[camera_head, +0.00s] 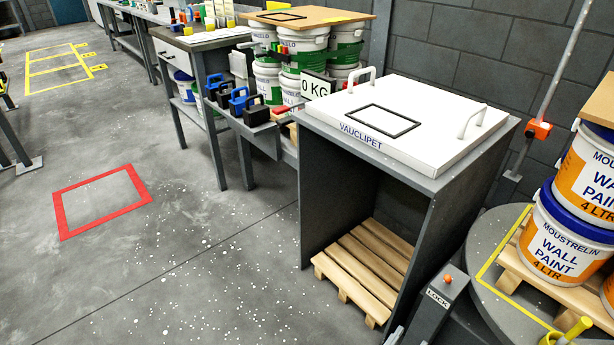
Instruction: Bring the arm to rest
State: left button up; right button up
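Neither of my grippers nor either arm can be made out in the head view. A grey cabinet (445,205) with an open front stands right of the middle. A white lid-like board (440,115) with two white handles and a black square outline lies on top of it, marked VAUCLIPET. A wooden pallet (365,262) lies on the floor inside the cabinet, with nothing on it that I can see. White paint pails (560,240) with blue lids and orange labels stand stacked on another pallet (520,268) at the right edge.
Green-labelled pails (303,48) stand stacked behind a 0 KG sign (317,86). Black and blue handled blocks (257,112) sit on a shelf. A LOCK post (434,305) stands by the round grey platform (490,240). The floor around the red square (62,215) is clear.

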jog(key=d+r+n+t+h, duration=0.1)
jog(key=d+r+n+t, duration=0.1)
jog(key=d, duration=1.1)
jog(key=d+r+n+t+h, duration=0.1)
jog(key=d+r+n+h, duration=0.1)
jog(key=d, duration=1.1)
jog(key=s+f+m+g+y, duration=0.2)
jog(key=s+f+m+g, duration=0.3)
jog(key=f+m+g, duration=0.15)
jog(key=s+a+f+m+g+y, duration=0.4)
jog(key=s+a+f+m+y, duration=0.1)
jog(key=a+f+m+y, duration=0.3)
jog(key=a+r+m+t+y, duration=0.3)
jog(key=a+r+m+y, duration=0.6)
jog(key=r+m, duration=0.35)
jog(key=w+a+m+h, duration=0.15)
jog(key=a+m, duration=0.25)
jog(key=a, duration=0.6)
notch_tip(320, 180, up, 14)
jog(key=s+d+t+p, duration=0.1)
jog(key=p, duration=1.5)
jog(key=shift+d+f+n, duration=0.2)
jog(key=shift+d+n, duration=0.05)
jog(key=shift+n, duration=0.05)
